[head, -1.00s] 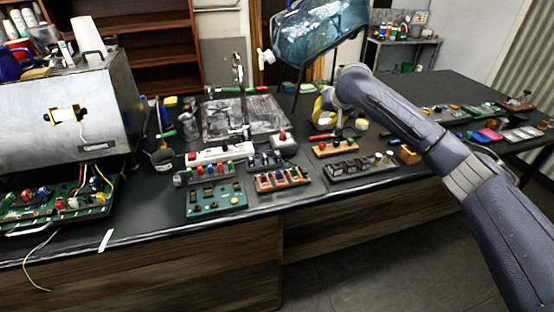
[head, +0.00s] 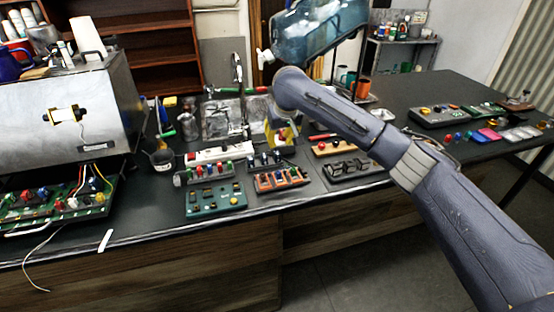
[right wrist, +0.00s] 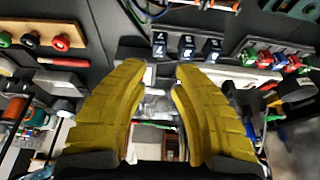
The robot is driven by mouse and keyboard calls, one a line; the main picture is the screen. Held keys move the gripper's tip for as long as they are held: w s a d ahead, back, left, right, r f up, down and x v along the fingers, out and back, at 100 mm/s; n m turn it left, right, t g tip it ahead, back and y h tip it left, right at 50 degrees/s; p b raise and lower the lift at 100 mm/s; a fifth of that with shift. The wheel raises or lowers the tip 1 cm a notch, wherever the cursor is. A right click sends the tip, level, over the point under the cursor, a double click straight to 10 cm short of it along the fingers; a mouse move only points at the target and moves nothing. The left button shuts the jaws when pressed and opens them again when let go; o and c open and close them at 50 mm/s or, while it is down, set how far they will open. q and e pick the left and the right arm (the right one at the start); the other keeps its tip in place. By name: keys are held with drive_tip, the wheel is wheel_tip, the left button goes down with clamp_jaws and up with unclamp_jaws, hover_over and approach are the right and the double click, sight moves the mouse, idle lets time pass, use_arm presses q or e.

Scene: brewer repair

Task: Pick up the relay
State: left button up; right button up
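My right gripper (head: 283,140) shows yellow fingers over the benchtop, behind the small component racks. In the right wrist view the gripper (right wrist: 157,68) is open, with nothing held between its fingers. A rack of dark blocks with pale markings (right wrist: 187,46) lies just beyond the fingertips, apart from them; it looks like the small rack (head: 265,161) in the head view. Another rack of black blocks (head: 350,168) is to the right, and a teal board (head: 215,202) carries small dark parts. I cannot tell for sure which part is the relay. My left gripper is not in view.
A white power strip (head: 219,154), an orange rack (head: 282,181) and a wooden button board (head: 333,148) crowd around the gripper. A steel brewer (head: 75,115) with an open wired board stands at left. A large water bottle (head: 318,30) hangs above. The front bench edge is mostly clear.

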sight(277, 153)
drive_tip(key=shift+x, duration=4.75)
clamp_jaws()
